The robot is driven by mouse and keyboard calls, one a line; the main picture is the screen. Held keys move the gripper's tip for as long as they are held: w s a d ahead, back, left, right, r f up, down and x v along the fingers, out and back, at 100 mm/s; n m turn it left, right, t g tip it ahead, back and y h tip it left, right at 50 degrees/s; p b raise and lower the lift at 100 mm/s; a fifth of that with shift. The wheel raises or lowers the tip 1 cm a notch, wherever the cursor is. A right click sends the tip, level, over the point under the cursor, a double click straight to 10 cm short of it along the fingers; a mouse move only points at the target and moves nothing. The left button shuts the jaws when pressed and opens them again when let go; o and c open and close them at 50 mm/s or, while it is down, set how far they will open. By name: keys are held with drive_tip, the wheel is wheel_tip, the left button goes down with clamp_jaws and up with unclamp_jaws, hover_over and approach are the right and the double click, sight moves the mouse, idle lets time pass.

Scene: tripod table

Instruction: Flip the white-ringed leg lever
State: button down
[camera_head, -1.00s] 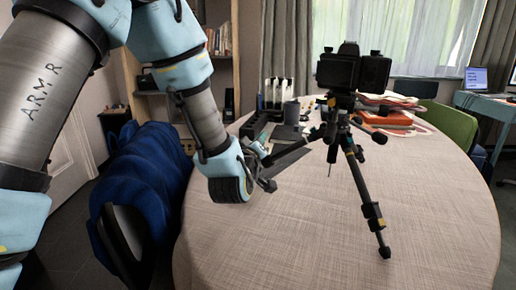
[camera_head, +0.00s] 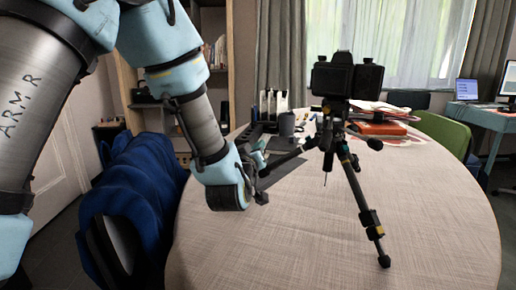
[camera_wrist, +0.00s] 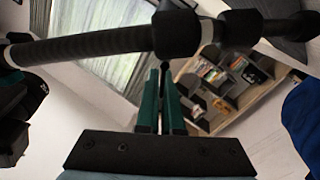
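A black tripod with a camera (camera_head: 346,78) on top stands on the table (camera_head: 430,215). My gripper's teal fingers (camera_wrist: 163,72) point at this leg from below, close together, tips just under the joint. Nothing clearly held shows between them. I cannot make out the lever itself or whether the tips touch the leg.
A blue-draped chair (camera_head: 140,200) stands left of the table, close under my arm. A dark cup (camera_head: 286,123) and papers lie behind the tripod, with an orange book (camera_head: 380,128) at the back right.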

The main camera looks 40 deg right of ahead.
drive_tip(key=c, duration=1.1)
unclamp_jaws()
drive_tip(key=shift+o, duration=0.2)
drive_tip(key=b+v, duration=0.7)
drive_tip(key=v, duration=0.3)
drive_tip(key=shift+s+a, duration=0.25)
drive_tip(key=shift+a, duration=0.1)
drive_tip(key=shift+r, duration=0.1)
